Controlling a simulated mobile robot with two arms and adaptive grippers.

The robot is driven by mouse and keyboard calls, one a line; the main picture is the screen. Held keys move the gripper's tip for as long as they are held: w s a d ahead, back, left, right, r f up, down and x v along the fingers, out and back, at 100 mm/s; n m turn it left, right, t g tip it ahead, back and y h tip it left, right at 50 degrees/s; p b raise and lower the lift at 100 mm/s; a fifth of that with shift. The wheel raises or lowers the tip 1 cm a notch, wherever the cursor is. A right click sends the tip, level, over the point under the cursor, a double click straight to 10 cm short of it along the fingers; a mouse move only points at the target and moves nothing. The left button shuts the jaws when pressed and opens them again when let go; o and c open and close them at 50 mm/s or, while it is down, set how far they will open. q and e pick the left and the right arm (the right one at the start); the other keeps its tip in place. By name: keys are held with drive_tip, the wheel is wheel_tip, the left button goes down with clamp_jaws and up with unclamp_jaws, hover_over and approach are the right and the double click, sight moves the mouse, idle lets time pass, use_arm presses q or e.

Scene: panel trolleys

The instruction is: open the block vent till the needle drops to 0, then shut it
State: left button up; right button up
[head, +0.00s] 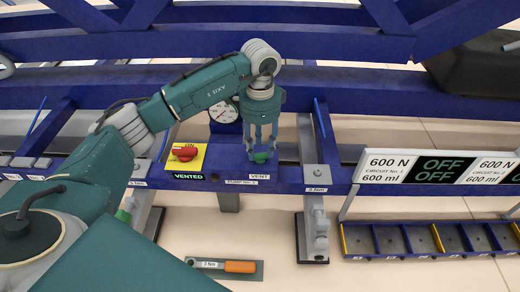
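The vent is a small green handle (261,157) on the blue rail, above a white VENT label. My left gripper (261,149) points down at it, with one finger at each side of the handle. I cannot tell whether the fingers press on it. The round white gauge (222,111) is just behind and left of the gripper, partly covered by my arm; its needle is too small to read surely. Left of it, a red knob (186,153) sits on a yellow plate marked ON, above a dark sign (188,176) reading VENTED in green. My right gripper is out of view.
Grey clamps stand on the rail, one right of the vent (317,175). A sign board (432,168) reads 600 N, 600 ml and OFF. Below it is a blue divided tray (357,240). An orange-handled tool (240,267) lies below the rail. Blue beams cross behind.

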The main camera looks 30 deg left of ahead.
sight(260, 154)
use_arm(q)
drive_tip(key=f+b, duration=0.2)
drive_tip(key=f, duration=0.1)
drive_tip(key=shift+s+d+f, duration=0.1)
drive_tip(key=shift+s, duration=0.1)
drive_tip(key=shift+w, duration=0.3)
drive_tip(key=shift+s, duration=0.1)
clamp_jaws()
drive_tip(key=shift+m, duration=0.5)
unclamp_jaws()
drive_tip(key=shift+r+m, duration=0.25)
drive_tip(key=shift+m, duration=0.05)
drive_tip(key=shift+r, duration=0.1)
